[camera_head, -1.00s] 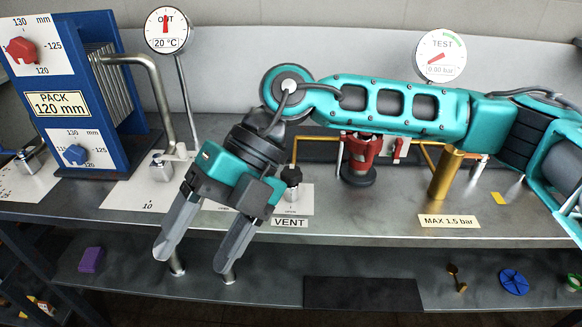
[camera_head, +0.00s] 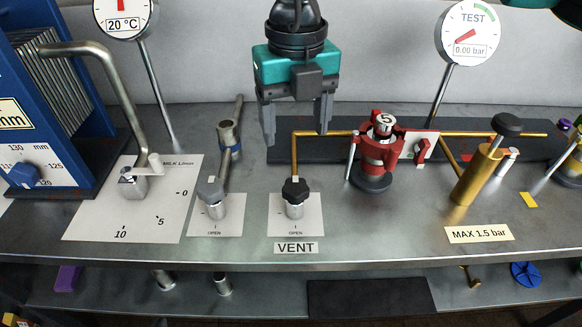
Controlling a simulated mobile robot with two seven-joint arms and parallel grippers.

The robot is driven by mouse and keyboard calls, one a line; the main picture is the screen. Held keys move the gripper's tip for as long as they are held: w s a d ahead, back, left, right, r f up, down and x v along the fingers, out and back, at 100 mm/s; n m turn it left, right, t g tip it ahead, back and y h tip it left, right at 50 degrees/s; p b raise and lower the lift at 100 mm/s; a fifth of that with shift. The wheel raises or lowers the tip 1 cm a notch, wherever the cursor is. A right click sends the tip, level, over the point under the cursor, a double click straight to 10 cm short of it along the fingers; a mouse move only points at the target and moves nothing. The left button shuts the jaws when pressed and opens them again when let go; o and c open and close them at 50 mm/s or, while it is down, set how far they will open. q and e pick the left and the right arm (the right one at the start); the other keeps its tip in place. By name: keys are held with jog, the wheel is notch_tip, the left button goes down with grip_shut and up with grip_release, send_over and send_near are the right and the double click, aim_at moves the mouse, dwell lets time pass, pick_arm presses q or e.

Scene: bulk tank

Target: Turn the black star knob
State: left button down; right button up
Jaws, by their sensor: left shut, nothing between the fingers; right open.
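The black star knob (camera_head: 295,189) sits on a short metal valve body on a white plate (camera_head: 310,222) marked OPEN, above the VENT label. My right gripper (camera_head: 296,138) hangs above and behind the knob in the picture. Its two grey fingers point down, spread apart, with nothing between them. The fingertips are clear of the knob. My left gripper is not in view.
A grey knob valve (camera_head: 211,195) stands just left. Right of the knob are a red clamp fitting (camera_head: 378,150) and a gold cylinder (camera_head: 476,175) with a dark knob. A brass pipe (camera_head: 294,160) runs behind the knob.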

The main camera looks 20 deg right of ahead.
aim_at(295, 184)
notch_tip(295, 184, down, 12)
jog(key=shift+s+r, duration=0.15)
jog(key=shift+r, duration=0.1)
jog(key=c, duration=1.1)
